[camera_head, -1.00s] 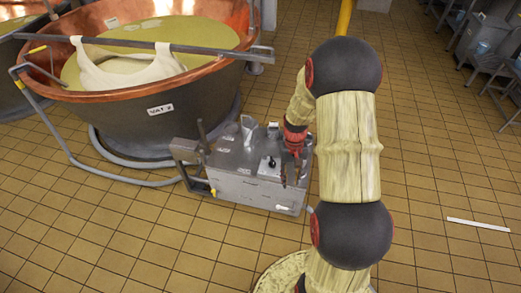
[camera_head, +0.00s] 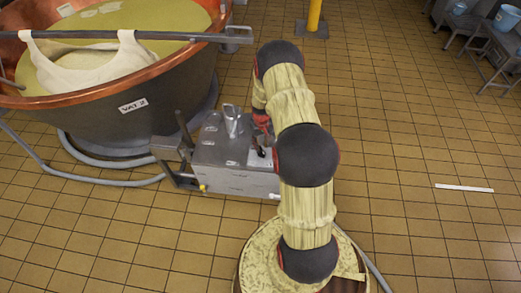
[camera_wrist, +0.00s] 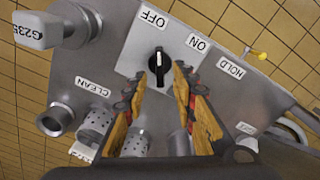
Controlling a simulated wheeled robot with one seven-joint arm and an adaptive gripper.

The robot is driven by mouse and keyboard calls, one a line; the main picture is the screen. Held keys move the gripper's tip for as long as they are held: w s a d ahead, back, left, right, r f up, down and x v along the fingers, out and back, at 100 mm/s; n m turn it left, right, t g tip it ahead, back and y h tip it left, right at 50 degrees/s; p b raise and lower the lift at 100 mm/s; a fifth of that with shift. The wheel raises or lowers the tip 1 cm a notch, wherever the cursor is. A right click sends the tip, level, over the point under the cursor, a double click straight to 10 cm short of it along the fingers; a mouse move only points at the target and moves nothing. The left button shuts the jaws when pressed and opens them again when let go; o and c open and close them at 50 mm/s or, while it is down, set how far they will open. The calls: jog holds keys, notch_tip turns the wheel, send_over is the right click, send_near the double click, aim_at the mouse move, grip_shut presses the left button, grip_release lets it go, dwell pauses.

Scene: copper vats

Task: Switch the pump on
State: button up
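The pump (camera_head: 232,181) is a grey metal box on the floor beside the vat. In the wrist view its panel (camera_wrist: 128,58) carries a black rotary knob (camera_wrist: 158,62) with a white pointer line. The line points up in the picture, toward the OFF label (camera_wrist: 153,17). The ON label (camera_wrist: 197,43) is to its upper right. My gripper (camera_wrist: 160,75) is open, its two fingers on either side of the knob's near edge; I cannot tell whether they touch it. In the head view my arm partly covers the pump's right end.
A HOLD label (camera_wrist: 231,68) and a CLEAN label (camera_wrist: 92,87) are also on the pump. Pipe stubs (camera_wrist: 57,119) and a G235 tag (camera_wrist: 33,30) stand up from it. The copper vat (camera_head: 135,98) is left, with a hose on the floor. Tiled floor at right is mostly clear.

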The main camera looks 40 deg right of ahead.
aim_at(261, 149)
jog(key=shift+f+b, duration=0.45)
jog(key=shift+f, duration=1.5)
jog(key=shift+c, duration=0.3)
grip_shut()
